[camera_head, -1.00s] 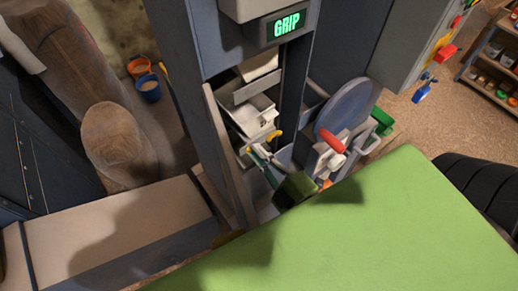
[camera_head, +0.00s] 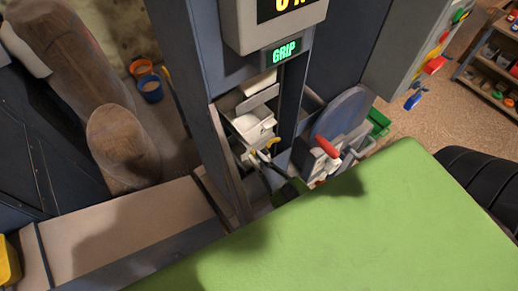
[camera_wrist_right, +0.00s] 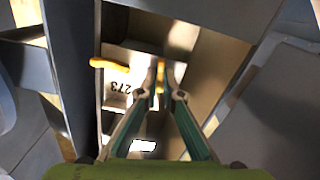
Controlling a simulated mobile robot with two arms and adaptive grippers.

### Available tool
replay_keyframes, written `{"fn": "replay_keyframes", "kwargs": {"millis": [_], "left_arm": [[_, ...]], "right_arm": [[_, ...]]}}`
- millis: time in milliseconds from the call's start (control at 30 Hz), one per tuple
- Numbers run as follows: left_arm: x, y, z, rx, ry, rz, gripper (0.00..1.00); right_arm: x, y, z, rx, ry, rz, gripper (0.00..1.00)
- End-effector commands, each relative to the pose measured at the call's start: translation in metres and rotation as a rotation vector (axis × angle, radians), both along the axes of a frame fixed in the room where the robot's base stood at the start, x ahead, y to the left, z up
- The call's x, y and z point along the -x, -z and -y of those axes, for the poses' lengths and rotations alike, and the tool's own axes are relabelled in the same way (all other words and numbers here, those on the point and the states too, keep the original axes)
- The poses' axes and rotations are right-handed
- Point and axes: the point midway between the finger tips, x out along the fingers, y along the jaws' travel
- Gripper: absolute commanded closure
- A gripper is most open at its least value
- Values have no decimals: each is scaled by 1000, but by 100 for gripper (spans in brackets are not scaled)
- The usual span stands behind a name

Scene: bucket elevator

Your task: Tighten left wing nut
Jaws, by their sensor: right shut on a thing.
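Two yellow wing nuts sit at the white bucket (camera_head: 254,125) inside the elevator frame. One wing nut (camera_wrist_right: 108,64) lies crosswise at the left in the right wrist view, apart from the fingers. The other wing nut (camera_wrist_right: 161,76) shows edge-on between the fingertips of my right gripper (camera_wrist_right: 161,88), which is shut on it. The fingers partly hide this nut. In the head view my right gripper (camera_head: 263,156) reaches into the frame from the lower right, just below the bucket. My left gripper is not in view.
Frame posts (camera_head: 228,160) stand close on both sides of the right gripper. A blue-grey disc with a red-handled lever (camera_head: 327,147) is to the right. My green body surface fills the lower right.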

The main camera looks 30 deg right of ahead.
Motion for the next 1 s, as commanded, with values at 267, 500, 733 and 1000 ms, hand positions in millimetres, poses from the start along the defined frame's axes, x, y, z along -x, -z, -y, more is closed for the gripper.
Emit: {"fn": "replay_keyframes", "kwargs": {"millis": [267, 500, 733, 1000], "left_arm": [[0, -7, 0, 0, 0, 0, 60], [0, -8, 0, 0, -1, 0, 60], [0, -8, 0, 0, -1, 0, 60], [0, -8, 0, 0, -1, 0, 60]], "right_arm": [[0, 0, 0, -137, -1, -21, 100], [0, 1, 0, -187, -1, -28, 100], [1, 1, 0, -195, -1, -30, 100], [1, 1, 0, -195, -1, -30, 78]]}}
